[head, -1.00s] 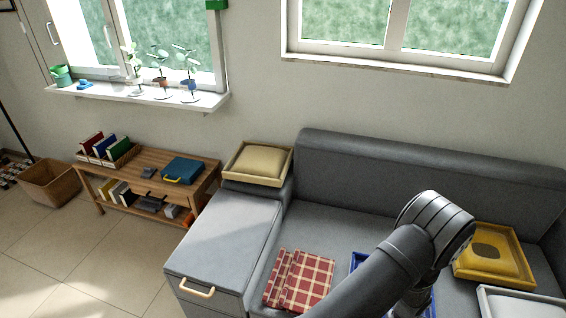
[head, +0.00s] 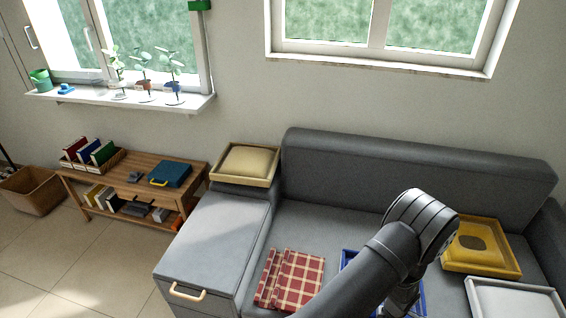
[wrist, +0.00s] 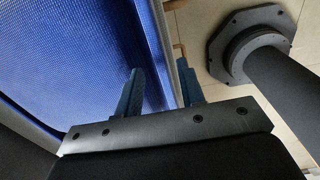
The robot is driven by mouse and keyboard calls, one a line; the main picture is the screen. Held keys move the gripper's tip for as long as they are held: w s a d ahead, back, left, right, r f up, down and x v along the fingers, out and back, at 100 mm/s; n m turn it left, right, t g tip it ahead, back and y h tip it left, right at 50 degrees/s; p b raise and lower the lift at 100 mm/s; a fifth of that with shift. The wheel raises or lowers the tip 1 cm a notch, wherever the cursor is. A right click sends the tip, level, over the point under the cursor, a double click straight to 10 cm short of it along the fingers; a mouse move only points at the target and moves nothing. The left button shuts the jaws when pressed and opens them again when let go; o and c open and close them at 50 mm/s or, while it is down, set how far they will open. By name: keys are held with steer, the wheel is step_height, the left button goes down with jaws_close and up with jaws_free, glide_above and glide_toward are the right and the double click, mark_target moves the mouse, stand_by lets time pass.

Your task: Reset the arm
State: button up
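I cannot tell whether the fingers touch the tray. In the head view my arm reaches over the sofa's front, and the blue tray (head: 347,262) is mostly hidden behind it. The gripper itself is hidden or too unclear to make out there.
A folded red checked cloth (head: 290,280) lies left of my arm on the sofa (head: 335,225). A yellow tray (head: 512,268) and a white tray (head: 510,298) are to the right. A tray with a cream cushion (head: 246,162) sits at the sofa's back left corner. A low wooden table (head: 135,183) stands further left.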

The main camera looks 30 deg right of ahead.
step_height(320, 180, down, 3)
steer(key=shift+a+f, duration=0.1)
steer(key=r, duration=0.4)
steer(key=shift+s+r, duration=0.15)
steer(key=shift+s, duration=0.05)
steer(key=s+a+r, duration=0.5)
steer(key=s+r, duration=0.2)
steer(key=s, duration=0.3)
steer(key=w+a+r, duration=0.2)
steer(key=w+a, duration=0.1)
steer(key=w, duration=0.9)
steer(key=w+a+r, duration=0.1)
steer(key=w+a, duration=0.2)
steer(key=w, duration=1)
steer(key=w+a+r, duration=0.2)
steer(key=w, duration=1.1)
steer(key=shift+a+r, duration=0.35)
steer(key=shift+a, duration=0.05)
